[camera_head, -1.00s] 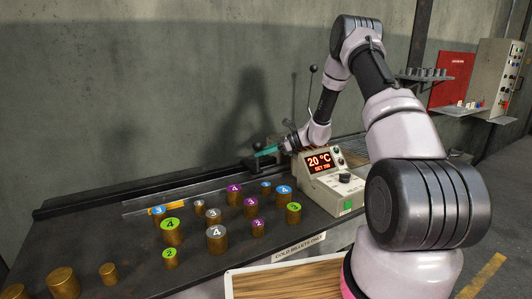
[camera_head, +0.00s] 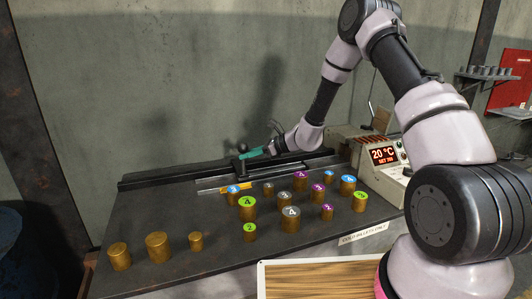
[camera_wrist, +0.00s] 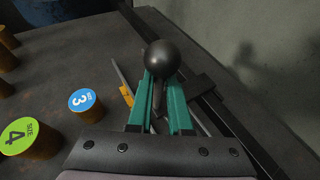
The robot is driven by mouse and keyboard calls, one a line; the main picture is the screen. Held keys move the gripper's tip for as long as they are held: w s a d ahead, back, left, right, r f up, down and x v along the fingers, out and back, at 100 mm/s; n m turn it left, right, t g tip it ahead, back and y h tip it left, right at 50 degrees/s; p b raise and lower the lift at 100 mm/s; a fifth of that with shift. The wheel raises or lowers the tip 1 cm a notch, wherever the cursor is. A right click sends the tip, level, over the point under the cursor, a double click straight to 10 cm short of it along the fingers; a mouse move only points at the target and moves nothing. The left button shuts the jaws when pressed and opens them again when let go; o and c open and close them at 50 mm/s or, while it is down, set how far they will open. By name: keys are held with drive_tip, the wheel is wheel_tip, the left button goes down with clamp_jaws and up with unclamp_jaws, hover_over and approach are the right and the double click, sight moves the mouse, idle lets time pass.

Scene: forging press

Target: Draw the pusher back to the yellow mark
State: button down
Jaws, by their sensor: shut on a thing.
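The pusher has a dark ball knob (camera_wrist: 162,57) on a short post and a dark body (camera_wrist: 203,88) on the long black rail by the wall. In the head view the pusher's body (camera_head: 239,167) shows below my gripper. My gripper (camera_head: 252,155) has teal fingers, which in the wrist view (camera_wrist: 160,98) are shut on the pusher's post just under the knob. The yellow mark (camera_wrist: 127,95) lies on the bench just left of the fingers; in the head view the mark (camera_head: 241,186) is in front of the rail, close to the pusher. Fingers partly hide the post.
Several numbered billets (camera_head: 290,218) stand on the bench in front of the rail. Plain brass billets (camera_head: 157,246) stand at front left. A heater control box (camera_head: 382,160) reading 20 °C stands at the right. The rail (camera_head: 165,178) is clear left of the pusher.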

sight(242, 151)
drive_tip(key=shift+s+a+r, duration=0.15)
drive_tip(key=shift+a, duration=0.55)
drive_tip(key=shift+s+a+r, duration=0.1)
drive_tip(key=shift+a+r, duration=0.1)
drive_tip(key=shift+a, duration=0.55)
drive_tip(key=shift+s+a+r, duration=0.15)
drive_tip(key=shift+a, duration=0.55)
drive_tip(key=c, duration=0.8)
unclamp_jaws()
drive_tip(key=shift+c, duration=0.2)
drive_tip(key=shift+s+d+f, duration=0.1)
drive_tip(key=shift+d+f, duration=0.1)
drive_tip(key=shift+f, duration=0.1)
drive_tip(key=v, duration=1)
drive_tip(key=shift+s+d+r, duration=0.15)
drive_tip(key=shift+s+d, duration=0.1)
drive_tip(key=shift+d, duration=0.1)
